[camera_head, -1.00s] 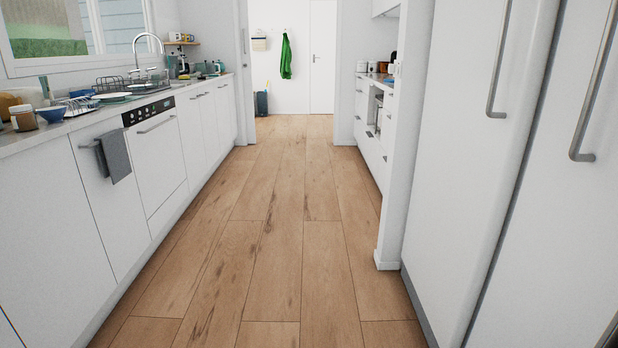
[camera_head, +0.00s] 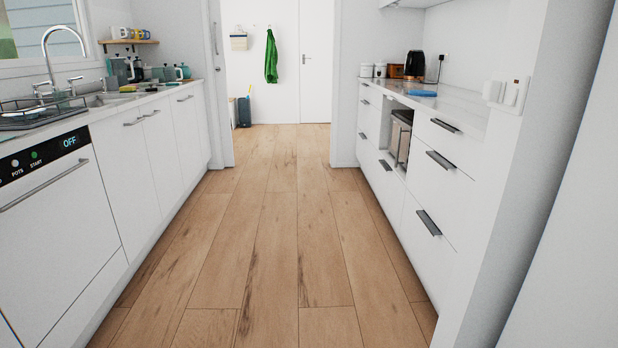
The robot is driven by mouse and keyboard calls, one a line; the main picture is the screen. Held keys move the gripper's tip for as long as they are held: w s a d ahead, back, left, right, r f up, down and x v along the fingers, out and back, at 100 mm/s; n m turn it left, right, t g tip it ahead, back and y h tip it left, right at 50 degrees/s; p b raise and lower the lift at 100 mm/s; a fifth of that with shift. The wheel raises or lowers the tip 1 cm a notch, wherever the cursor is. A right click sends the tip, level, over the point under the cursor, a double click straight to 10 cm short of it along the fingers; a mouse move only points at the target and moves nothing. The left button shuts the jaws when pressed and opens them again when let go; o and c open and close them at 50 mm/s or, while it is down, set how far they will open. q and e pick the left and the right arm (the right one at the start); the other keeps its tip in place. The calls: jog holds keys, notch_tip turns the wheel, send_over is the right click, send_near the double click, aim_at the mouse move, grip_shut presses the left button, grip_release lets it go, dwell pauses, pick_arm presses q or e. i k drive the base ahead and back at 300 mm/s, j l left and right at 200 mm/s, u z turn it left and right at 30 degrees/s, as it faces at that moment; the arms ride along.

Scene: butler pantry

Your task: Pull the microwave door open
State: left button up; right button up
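A box-shaped appliance with a dark and steel front, which looks like the microwave (camera_head: 398,140), sits in an open niche in the right-hand counter, below the worktop. I see it at a steep angle from the side, so its door and handle are hard to make out, and I cannot tell for sure whether the door is shut. Neither of my grippers shows in the head view.
Wooden floor (camera_head: 265,230) runs clear between the two counters to a white door (camera_head: 314,62). The dishwasher (camera_head: 62,215) is on the left. Drawers with dark handles (camera_head: 428,222) flank the niche. A wall end (camera_head: 510,190) stands close on the right. A black kettle (camera_head: 414,64) is on the right worktop.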

aim_at(396, 139)
jog(key=i, duration=2.55)
